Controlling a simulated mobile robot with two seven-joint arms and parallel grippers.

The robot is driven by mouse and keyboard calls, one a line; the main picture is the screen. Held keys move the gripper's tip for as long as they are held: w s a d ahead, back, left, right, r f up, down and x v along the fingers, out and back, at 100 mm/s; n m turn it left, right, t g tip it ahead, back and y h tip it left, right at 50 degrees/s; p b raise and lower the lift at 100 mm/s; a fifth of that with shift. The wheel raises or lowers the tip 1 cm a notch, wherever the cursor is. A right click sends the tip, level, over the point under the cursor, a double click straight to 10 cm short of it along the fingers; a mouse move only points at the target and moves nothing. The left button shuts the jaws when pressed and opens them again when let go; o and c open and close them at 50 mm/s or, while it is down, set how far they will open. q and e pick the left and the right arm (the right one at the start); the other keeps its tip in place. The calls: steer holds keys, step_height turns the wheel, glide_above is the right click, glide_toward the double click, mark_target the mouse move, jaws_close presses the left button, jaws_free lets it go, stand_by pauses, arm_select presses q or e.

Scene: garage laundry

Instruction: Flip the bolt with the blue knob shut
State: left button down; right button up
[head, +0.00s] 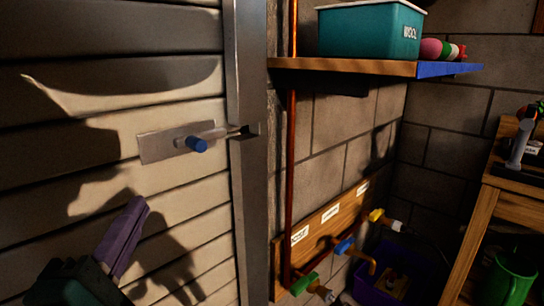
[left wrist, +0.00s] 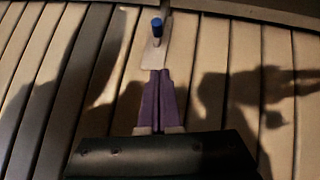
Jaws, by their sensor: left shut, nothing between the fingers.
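The bolt (head: 163,145) is a grey metal plate and bar on the slatted door, near the door's right edge. Its blue knob (head: 197,144) sticks out from the bar. The bar points right towards a dark keeper (head: 250,130) on the metal frame; I cannot tell whether its tip is inside. My left gripper (head: 138,207) has purple fingers and is below and left of the knob, apart from it. In the left wrist view the shut, empty fingers (left wrist: 160,74) point at the bolt plate (left wrist: 154,56), with the blue knob (left wrist: 156,26) beyond their tips. My right gripper is not seen.
A shelf (head: 345,66) with a teal tub (head: 370,32) is right of the frame. Below are a copper pipe (head: 290,180) and a board (head: 325,222) with coloured valve handles. A wooden bench (head: 510,185) stands at right. The door around the bolt is clear.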

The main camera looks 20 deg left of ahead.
arm_select(q)
glide_toward(189, 147)
steer(key=a, duration=0.4)
steer(key=w, duration=0.3)
steer(key=w+d, duration=0.1)
steer(key=shift+w+d+r, duration=0.1)
steer(key=shift+w+r, duration=0.05)
steer(key=shift+r, duration=0.2)
steer(key=shift+w+d+r, duration=0.1)
steer(key=shift+w+d, duration=0.1)
steer(key=shift+w, duration=0.25)
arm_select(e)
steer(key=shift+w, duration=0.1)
